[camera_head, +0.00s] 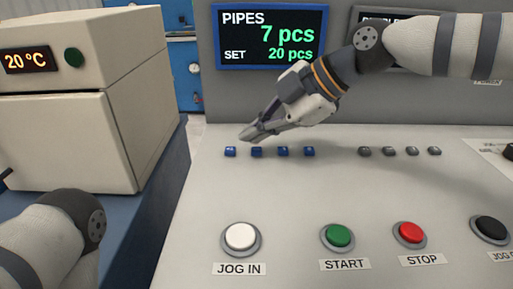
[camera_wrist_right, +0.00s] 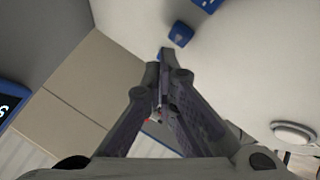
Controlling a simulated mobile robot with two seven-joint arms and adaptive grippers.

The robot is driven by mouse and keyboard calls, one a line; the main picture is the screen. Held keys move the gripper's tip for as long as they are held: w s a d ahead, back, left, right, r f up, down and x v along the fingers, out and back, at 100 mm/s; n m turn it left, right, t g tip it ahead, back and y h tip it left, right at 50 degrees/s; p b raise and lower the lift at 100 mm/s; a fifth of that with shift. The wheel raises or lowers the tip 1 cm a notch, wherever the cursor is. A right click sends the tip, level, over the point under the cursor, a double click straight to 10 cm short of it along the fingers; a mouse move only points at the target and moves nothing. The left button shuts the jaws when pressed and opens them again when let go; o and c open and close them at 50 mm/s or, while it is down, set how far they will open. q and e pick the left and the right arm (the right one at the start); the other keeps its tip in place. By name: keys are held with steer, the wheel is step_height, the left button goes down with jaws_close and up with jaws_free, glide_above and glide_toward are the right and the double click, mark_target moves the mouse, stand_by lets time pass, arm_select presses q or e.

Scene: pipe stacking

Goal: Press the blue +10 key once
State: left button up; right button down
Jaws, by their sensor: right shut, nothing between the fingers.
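A row of blue keys (camera_head: 283,152) sits on the pale console under the display. No labels on them can be read, so I cannot tell which is the +10 key. My right gripper (camera_head: 247,135) is shut and empty, its tips just behind and above the two leftmost keys. In the right wrist view the closed fingertips (camera_wrist_right: 165,54) point close to one blue key (camera_wrist_right: 181,34), with a second blue key partly visible at the top edge. Whether the tips touch a key cannot be told. The display (camera_head: 271,37) reads PIPES 7 pcs, SET 20 pcs. My left gripper is out of view.
A row of grey keys (camera_head: 390,151) lies to the right. In front are the white JOG IN button (camera_head: 241,236), green START button (camera_head: 338,235), red STOP button (camera_head: 410,232) and a black button (camera_head: 491,228). A beige oven-like box (camera_head: 65,140) stands left.

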mark_target(256, 151)
steer(key=shift+f, duration=0.1)
stand_by(0.4)
steer(key=shift+f, duration=0.35)
steer(key=shift+f, duration=0.4)
stand_by(0.5)
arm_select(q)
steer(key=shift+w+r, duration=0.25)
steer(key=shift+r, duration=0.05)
arm_select(e)
steer(key=shift+r, duration=0.85)
steer(key=shift+r+p, duration=0.95)
steer(key=shift+r, duration=1.65)
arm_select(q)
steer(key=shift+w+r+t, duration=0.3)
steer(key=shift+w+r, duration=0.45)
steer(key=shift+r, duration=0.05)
arm_select(e)
steer(key=shift+f, duration=0.1)
